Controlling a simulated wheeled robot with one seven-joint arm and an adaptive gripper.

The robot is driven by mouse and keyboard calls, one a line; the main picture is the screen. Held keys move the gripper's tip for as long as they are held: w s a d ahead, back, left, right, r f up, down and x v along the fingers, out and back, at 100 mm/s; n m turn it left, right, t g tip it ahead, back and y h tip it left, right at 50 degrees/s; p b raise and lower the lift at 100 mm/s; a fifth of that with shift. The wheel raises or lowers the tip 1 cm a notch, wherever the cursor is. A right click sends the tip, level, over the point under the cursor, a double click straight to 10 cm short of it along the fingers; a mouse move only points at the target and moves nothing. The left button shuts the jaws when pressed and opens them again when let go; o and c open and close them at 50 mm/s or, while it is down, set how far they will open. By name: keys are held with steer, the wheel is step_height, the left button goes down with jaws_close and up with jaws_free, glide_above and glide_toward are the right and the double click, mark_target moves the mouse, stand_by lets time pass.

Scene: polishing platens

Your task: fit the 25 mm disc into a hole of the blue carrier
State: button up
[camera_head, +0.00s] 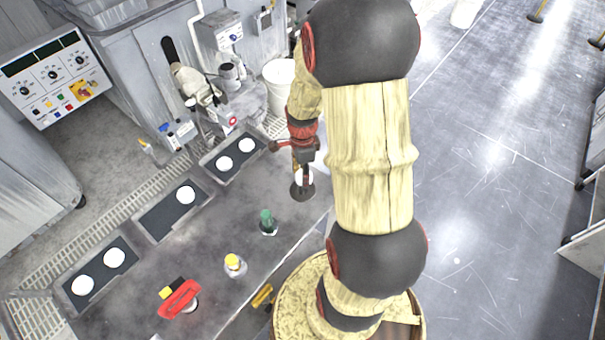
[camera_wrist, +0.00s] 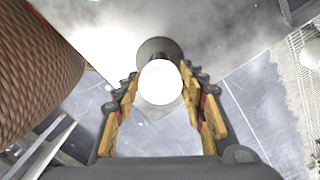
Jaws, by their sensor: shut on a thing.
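My gripper (camera_wrist: 160,80) is shut on a white disc (camera_wrist: 165,88), which shows between its fingertips in the wrist view. In the head view my gripper (camera_head: 303,176) is above the right end of the bench, with the white disc partly hidden by the fingers. A dark grey round piece (camera_wrist: 156,47) shows just beyond the disc; I cannot tell whether they touch. It also shows below the fingertips in the head view (camera_head: 302,194). I cannot make out a blue carrier in either view.
Three dark plates lie along the bench: a far one (camera_head: 243,165) and a near one (camera_head: 105,283) with two white discs each, a middle one (camera_head: 160,218) with one. A green bottle (camera_head: 267,223), a yellow-capped bottle (camera_head: 235,265) and a red tool (camera_head: 180,299) stand or lie nearer.

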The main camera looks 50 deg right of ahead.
steer(key=o, duration=1.2)
steer(key=shift+f, duration=0.1)
steer(key=shift+o, duration=0.2)
step_height(320, 180, up, 12)
steer(key=p, duration=0.3)
steer(key=a+r+n+t, duration=0.2)
steer(key=a+r+n, duration=0.8)
steer(key=a+r, duration=0.1)
steer(key=s+a+r+n+t, duration=0.3)
steer(key=s+a+r+n, duration=0.4)
steer(key=a+n, duration=0.4)
steer(key=r+n, duration=0.1)
steer(key=n, duration=0.2)
steer(key=shift+s+a+t, duration=0.3)
steer(key=shift+a, duration=0.05)
